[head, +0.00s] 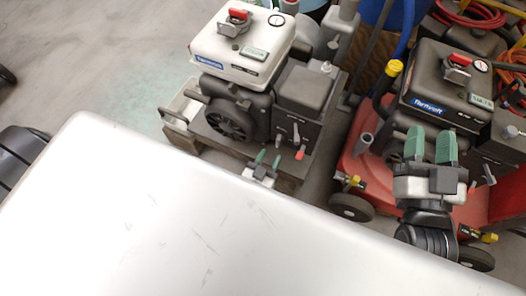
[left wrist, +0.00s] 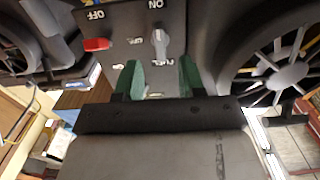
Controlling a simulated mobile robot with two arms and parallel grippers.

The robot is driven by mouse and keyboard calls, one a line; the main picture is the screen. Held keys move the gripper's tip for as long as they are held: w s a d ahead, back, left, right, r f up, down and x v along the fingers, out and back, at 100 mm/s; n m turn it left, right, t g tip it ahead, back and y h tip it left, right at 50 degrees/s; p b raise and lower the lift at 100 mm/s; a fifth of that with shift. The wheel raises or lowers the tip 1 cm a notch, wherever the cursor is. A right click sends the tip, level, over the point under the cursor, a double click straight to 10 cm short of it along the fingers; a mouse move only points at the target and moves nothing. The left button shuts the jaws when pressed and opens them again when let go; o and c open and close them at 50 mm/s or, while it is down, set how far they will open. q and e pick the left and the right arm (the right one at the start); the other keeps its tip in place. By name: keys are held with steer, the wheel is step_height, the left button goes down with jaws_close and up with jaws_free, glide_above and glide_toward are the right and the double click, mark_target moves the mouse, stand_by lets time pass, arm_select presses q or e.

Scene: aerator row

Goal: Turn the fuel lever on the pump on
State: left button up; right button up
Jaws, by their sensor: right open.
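The pump (head: 240,50) is a white-topped engine unit on a wooden pallet, at the upper middle of the head view. Its front control panel bears small levers, including a red-tipped lever (head: 300,153) and a grey lever (head: 278,140). In the left wrist view the dark panel (left wrist: 118,22) appears upside down, with a red lever (left wrist: 97,44) below OFF and a grey lever (left wrist: 159,42) below ON. Smaller labels are hard to read. My left gripper (head: 268,159) is open and empty, its green fingers (left wrist: 160,78) just short of the grey lever. My right gripper (head: 432,148) is open and empty.
A red wheeled machine (head: 360,165) with a black engine stands at the right, behind my right gripper. A large pale surface (head: 150,220) fills the foreground. A spoked wheel (left wrist: 285,75) flanks the panel. Bare concrete floor (head: 80,60) lies at the left.

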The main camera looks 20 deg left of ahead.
arm_select(q)
steer(key=s, duration=0.5)
steer(key=shift+p, duration=0.35)
arm_select(e)
steer(key=f+g, duration=0.2)
steer(key=f+h, duration=0.1)
steer(key=shift+w+d+f+g, duration=0.15)
steer(key=shift+d+g, duration=0.15)
steer(key=shift+g, duration=0.1)
arm_select(q)
steer(key=shift+w+a+r, duration=0.1)
